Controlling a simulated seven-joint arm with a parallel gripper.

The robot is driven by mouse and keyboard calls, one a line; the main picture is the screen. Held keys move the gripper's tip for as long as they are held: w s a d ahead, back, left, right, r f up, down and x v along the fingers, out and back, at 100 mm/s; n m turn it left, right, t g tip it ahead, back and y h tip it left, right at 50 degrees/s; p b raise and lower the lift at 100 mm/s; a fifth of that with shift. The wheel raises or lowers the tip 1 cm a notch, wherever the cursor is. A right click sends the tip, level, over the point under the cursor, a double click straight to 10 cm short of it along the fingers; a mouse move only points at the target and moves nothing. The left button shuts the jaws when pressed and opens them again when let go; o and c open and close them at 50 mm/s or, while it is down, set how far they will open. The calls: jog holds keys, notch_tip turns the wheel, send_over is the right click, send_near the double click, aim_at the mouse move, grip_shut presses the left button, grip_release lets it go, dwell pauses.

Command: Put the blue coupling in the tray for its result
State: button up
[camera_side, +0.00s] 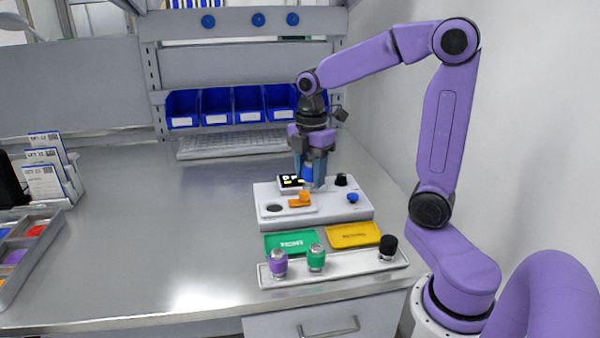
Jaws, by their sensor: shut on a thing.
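My gripper (312,172) is shut on the blue coupling (308,174), which is partly hidden between the fingers. It holds the coupling upright over the back of a white test device (354,207). I cannot tell whether the coupling touches the device. A green tray (290,243) and a yellow tray (353,236) lie in front of the device, both with lettering too small to read. Both trays look empty.
A white rack (340,265) in front holds a purple coupling (277,262), a green coupling (316,257) and a black coupling (388,246). The device carries an orange part (303,197), a blue knob (352,197) and a black knob (341,180).

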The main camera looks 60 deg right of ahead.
jog(key=shift+s+r, duration=0.15)
jog(key=shift+s, duration=0.2)
jog(key=shift+s+d+m, duration=2.4)
jog(key=shift+s+d, duration=1.15)
jog(key=shift+s, duration=0.05)
jog(key=s+a+f+m, duration=0.1)
jog(key=s+a+m, duration=0.15)
jog(key=s, duration=0.35)
jog(key=s+a+f+m, duration=0.2)
jog(key=s+a, duration=0.1)
jog(key=s, duration=0.4)
send_over(354, 235)
jog(key=f, duration=0.9)
jog(key=shift+s+a, duration=0.15)
jog(key=shift+a, duration=0.05)
jog(key=shift+f, duration=0.2)
jog(key=shift+w+d+f, duration=0.1)
jog(key=shift+f, duration=0.75)
jog(key=shift+w+d+f, duration=0.1)
jog(key=shift+f, duration=0.7)
